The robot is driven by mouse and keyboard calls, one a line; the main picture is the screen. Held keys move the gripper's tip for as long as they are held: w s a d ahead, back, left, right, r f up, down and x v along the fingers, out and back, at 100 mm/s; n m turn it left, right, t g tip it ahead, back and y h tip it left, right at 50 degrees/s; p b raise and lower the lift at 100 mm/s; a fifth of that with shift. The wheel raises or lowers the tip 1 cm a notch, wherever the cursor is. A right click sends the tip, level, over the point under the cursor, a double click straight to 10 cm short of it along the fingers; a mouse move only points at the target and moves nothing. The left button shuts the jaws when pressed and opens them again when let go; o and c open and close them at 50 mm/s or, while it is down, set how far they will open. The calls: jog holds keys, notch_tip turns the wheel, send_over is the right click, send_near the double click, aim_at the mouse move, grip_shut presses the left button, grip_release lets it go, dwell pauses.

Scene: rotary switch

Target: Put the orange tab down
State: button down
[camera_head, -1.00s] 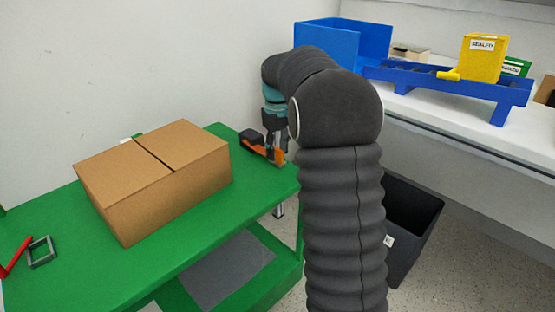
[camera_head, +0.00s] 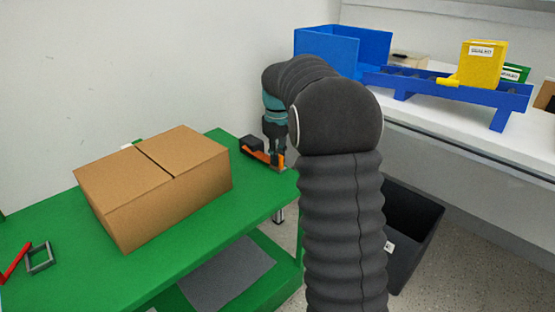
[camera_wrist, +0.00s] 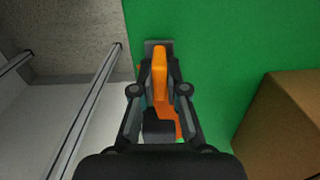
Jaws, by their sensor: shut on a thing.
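The orange tab (camera_wrist: 160,72) is long and stands between the fingers of my gripper (camera_wrist: 160,92) in the wrist view. My gripper is shut on it. In the head view my gripper (camera_head: 277,158) points down at the right end of the green table (camera_head: 215,262). An orange part (camera_head: 256,154) with a black block (camera_head: 250,143) on its left end shows low beside the fingers. In the wrist view a black block (camera_wrist: 158,130) sits below the tab. Whether the orange part touches the table I cannot tell.
A closed cardboard box (camera_head: 160,185) stands on the table left of my gripper. A red item (camera_head: 14,262) and a grey frame (camera_head: 39,258) lie at the far left. A black bin (camera_head: 410,235) stands on the floor at right. The table's edge is close to my gripper.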

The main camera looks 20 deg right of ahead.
jog(key=r, duration=0.2)
jog(key=d+r, duration=0.1)
jog(key=r, duration=0.1)
jog(key=shift+s+r, duration=0.2)
jog(key=shift+r, duration=0.15)
jog(key=s+d+r+p, duration=0.1)
jog(key=s+d+r, duration=0.3)
jog(key=d, duration=0.5)
notch_tip(320, 180, up, 2)
jog(key=shift+s+d+r, duration=0.1)
jog(key=shift+s+d, duration=0.15)
jog(key=shift+s, duration=0.1)
jog(key=shift+a, duration=0.1)
